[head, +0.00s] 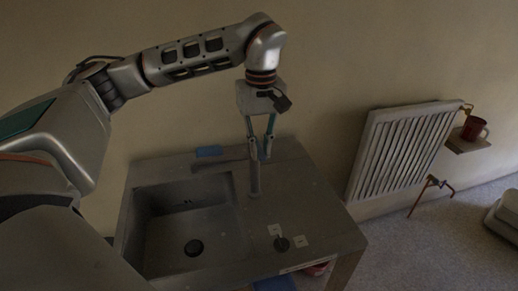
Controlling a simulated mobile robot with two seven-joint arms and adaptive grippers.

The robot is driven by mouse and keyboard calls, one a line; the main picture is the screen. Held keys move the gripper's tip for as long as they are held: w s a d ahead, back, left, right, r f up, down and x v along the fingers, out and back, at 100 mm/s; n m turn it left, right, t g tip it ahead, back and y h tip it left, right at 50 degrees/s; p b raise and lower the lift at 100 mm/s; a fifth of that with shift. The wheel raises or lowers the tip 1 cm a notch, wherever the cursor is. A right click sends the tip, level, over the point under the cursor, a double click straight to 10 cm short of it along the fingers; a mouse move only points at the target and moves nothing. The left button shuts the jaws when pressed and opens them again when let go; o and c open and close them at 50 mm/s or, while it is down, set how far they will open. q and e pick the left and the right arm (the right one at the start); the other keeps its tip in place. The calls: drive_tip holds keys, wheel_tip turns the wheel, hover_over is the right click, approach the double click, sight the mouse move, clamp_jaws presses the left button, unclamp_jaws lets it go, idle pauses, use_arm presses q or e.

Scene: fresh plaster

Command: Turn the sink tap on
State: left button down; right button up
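The grey sink (160,235) is set in the left of a grey counter, with a dark drain in its basin. The tap (254,181) is a grey upright post at the basin's right back edge, with a spout reaching left over the basin. A small dark knob (282,243) sits on the counter front right of the tap, between two white labels (300,241). My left gripper (260,157) points down at the top of the tap post, its two fingers apart. I cannot tell whether they touch the post. My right gripper is out of view.
A blue item (209,152) lies at the counter's back edge. A white radiator (400,150) leans by the wall at right, near a small shelf (467,142) with a red mug (473,128). The counter right of the tap is mostly clear.

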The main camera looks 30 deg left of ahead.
use_arm(q)
drive_tip(key=w+n, duration=0.1)
drive_tip(key=n, duration=0.1)
drive_tip(key=w+d+n, duration=0.1)
drive_tip(key=n, duration=0.2)
drive_tip(key=w+n, duration=0.2)
drive_tip(key=n, duration=0.1)
drive_tip(key=shift+w+d, duration=0.1)
drive_tip(key=shift+d, duration=0.1)
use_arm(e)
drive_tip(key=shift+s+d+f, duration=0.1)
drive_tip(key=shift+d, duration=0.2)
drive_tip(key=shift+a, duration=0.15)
use_arm(q)
drive_tip(key=w+n, duration=0.1)
drive_tip(key=n, duration=0.1)
drive_tip(key=w+a+n, duration=0.1)
drive_tip(key=n, duration=0.2)
drive_tip(key=w+n, duration=0.2)
drive_tip(key=n, duration=0.1)
drive_tip(key=shift+a, duration=0.3)
drive_tip(key=shift+w, duration=0.1)
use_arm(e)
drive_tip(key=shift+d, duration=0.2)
